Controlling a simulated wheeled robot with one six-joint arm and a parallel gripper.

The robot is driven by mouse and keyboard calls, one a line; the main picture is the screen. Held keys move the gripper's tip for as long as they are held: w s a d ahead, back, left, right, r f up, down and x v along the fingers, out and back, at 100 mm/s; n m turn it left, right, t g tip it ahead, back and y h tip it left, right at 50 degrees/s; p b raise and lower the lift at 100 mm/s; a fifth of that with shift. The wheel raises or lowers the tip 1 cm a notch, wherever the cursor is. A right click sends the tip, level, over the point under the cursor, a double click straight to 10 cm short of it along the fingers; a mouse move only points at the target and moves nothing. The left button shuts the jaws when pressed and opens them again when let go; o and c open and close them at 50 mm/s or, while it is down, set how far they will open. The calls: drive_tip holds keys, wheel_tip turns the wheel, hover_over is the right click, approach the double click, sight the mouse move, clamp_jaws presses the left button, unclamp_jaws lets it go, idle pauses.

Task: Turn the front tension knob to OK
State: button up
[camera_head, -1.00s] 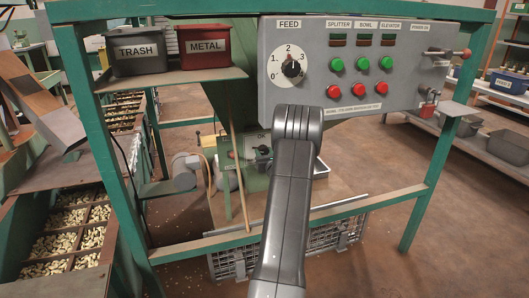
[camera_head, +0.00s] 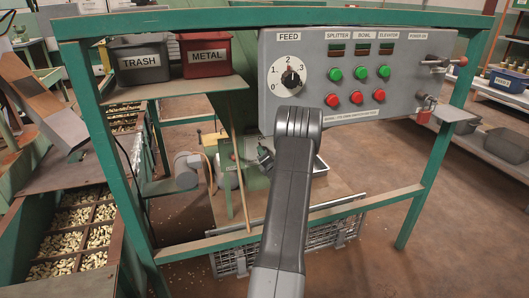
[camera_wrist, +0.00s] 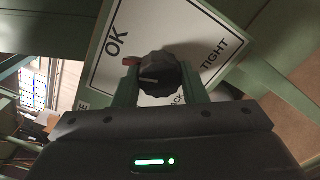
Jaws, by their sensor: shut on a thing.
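The front tension knob (camera_wrist: 158,76) is black and ribbed, with a short white mark on its face. It sits between the two green fingers of my gripper (camera_wrist: 157,84) in the wrist view, and the fingers are shut on it. Behind it is a white label plate (camera_wrist: 135,25), tilted in the picture. "OK" stands at the upper left of the knob and "TIGHT" at the right; a word ending in "CK" is partly hidden below. The white mark does not clearly point at OK. In the head view my arm hides most of the knob and plate.
A grey control panel (camera_head: 410,95) with a feed dial (camera_head: 289,77) and red and green buttons hangs above my arm. A green frame (camera_head: 107,165) surrounds the opening. TRASH (camera_head: 139,75) and METAL (camera_head: 205,60) bins stand on a shelf at left. A wire crate (camera_head: 235,262) lies below.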

drive_tip(key=shift+m+p, duration=0.8)
drive_tip(key=shift+m, duration=1.1)
drive_tip(key=o, duration=1)
drive_tip(key=shift+c, duration=0.2)
drive_tip(key=shift+s+d, duration=0.1)
drive_tip(key=shift+s, duration=0.05)
drive_tip(key=p+v, duration=0.2)
drive_tip(key=v, duration=1.1)
drive_tip(key=shift+s, duration=0.25)
drive_tip(key=shift+w, duration=0.1)
